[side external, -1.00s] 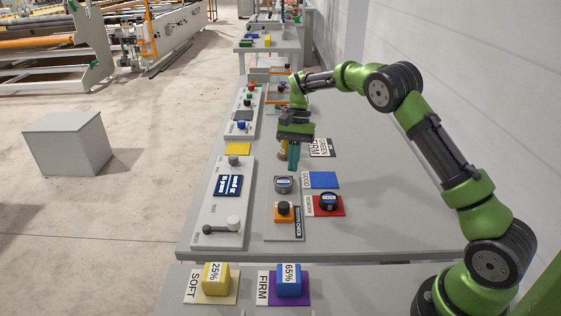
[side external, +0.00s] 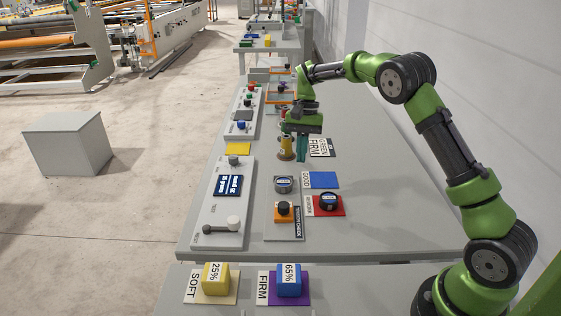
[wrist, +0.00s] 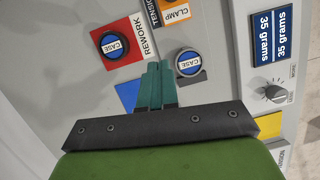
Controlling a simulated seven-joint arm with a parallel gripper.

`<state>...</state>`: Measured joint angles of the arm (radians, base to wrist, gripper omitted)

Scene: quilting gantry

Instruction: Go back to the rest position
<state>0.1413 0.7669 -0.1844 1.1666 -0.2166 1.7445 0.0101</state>
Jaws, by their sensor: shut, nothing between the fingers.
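My gripper (side external: 302,158) hangs above the grey table (side external: 370,215) in the side external view, fingers pointing down. Its teal fingers are together with nothing between them. In the wrist view the shut fingers (wrist: 157,72) show at the centre. A yellow spool-like piece (side external: 286,146) stands just left of the gripper in the side view; whether they touch is unclear. The GREEN FIRM card (side external: 321,147) lies just to the right.
A round case (side external: 328,201) sits on the red REWORK pad; another case (side external: 283,184) sits left of the blue GOOD pad (side external: 323,180). A panel with a display (side external: 228,186) lines the left edge. Blue and yellow blocks stand in front. The table's right side is clear.

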